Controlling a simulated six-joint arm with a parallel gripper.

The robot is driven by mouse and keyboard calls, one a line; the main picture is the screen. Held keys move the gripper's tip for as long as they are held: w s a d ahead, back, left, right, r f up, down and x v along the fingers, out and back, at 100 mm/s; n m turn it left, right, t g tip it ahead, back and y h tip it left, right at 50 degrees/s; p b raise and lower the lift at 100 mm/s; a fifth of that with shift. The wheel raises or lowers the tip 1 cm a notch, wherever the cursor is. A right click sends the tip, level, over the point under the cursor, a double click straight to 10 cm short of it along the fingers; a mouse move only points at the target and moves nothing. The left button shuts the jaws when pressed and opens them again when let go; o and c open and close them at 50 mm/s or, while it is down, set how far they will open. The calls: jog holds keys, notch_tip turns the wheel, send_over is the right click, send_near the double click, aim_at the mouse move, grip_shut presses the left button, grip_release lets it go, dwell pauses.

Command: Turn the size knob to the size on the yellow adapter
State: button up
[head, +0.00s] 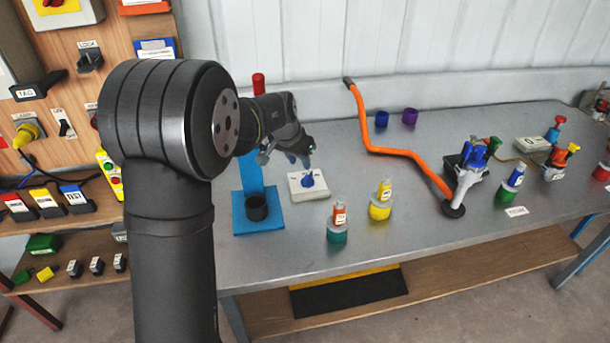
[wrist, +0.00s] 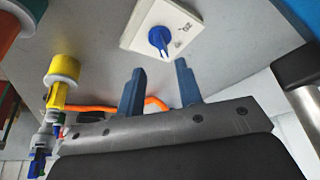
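The size knob (head: 308,180) is blue and sits on a white plate (head: 296,191) on the metal bench. In the wrist view the knob (wrist: 160,38) is ahead of my gripper, on its plate (wrist: 186,22) with small dark markings, one like "20". My gripper (head: 300,158) is above and just behind the knob in the head view. In the wrist view its two blue fingers (wrist: 158,80) are apart with nothing between them. The yellow adapter (head: 380,205) stands upright right of the knob, with a yellow labelled top; its size is too small to read.
A blue stand (head: 242,222) with a black cup is left of the knob. A teal adapter with an orange top (head: 338,226) stands in front. An orange hose (head: 369,135) runs behind. Bench between is clear.

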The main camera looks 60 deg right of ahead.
aim_at(306, 177)
jog(key=x, duration=0.8)
jog(key=shift+d+f, duration=0.2)
jog(key=shift+f, duration=0.15)
